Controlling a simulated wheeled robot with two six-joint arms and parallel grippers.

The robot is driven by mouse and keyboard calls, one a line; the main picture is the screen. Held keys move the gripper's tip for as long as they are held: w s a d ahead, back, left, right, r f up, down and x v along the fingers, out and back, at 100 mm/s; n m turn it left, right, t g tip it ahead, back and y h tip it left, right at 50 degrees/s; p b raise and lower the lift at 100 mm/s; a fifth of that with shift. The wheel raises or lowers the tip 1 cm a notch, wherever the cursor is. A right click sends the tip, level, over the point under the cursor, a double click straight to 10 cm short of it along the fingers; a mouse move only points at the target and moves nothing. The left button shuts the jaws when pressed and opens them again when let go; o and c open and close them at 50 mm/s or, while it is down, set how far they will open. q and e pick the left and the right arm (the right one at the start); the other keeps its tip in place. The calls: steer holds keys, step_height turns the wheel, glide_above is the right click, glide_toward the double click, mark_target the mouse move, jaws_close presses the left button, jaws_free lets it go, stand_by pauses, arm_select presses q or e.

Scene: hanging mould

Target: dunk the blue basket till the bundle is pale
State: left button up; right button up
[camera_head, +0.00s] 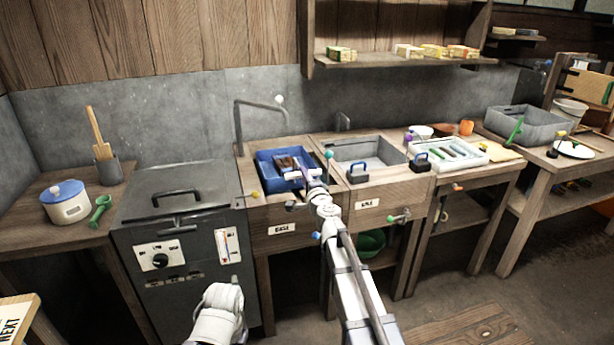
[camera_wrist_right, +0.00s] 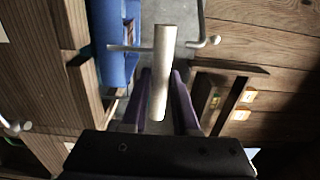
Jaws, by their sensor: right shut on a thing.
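The blue basket (camera_head: 265,157) sits in the left basin of the bench, under a bent grey tap. A dark brown bundle (camera_head: 285,162) lies in it, partly hidden by my arm. My right gripper (camera_head: 306,190) is at the basket's front right. In the right wrist view my purple fingers (camera_wrist_right: 160,95) are shut on a grey bar (camera_wrist_right: 161,60) with a thin crosspiece. Blue (camera_wrist_right: 113,40) shows beside it; whether the bar joins the basket is not clear. A white part of my left arm shows at the bottom; its fingers are not in view.
A white tray (camera_head: 450,153) stands farther right. A grey lidded cooker (camera_head: 178,200) stands left, near a blue-lidded pot (camera_head: 67,203).

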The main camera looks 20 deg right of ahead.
step_height(320, 180, down, 15)
steer(key=b, duration=1.4)
steer(key=shift+b, duration=0.35)
steer(key=shift+o, duration=0.2)
steer(key=shift+s, duration=0.1)
steer(key=shift+r, duration=0.1)
step_height(320, 180, up, 15)
steer(key=p, duration=1.5)
steer(key=shift+r+p, duration=0.15)
steer(key=shift+p, duration=0.2)
steer(key=shift+c, duration=0.2)
steer(key=shift+f, duration=0.2)
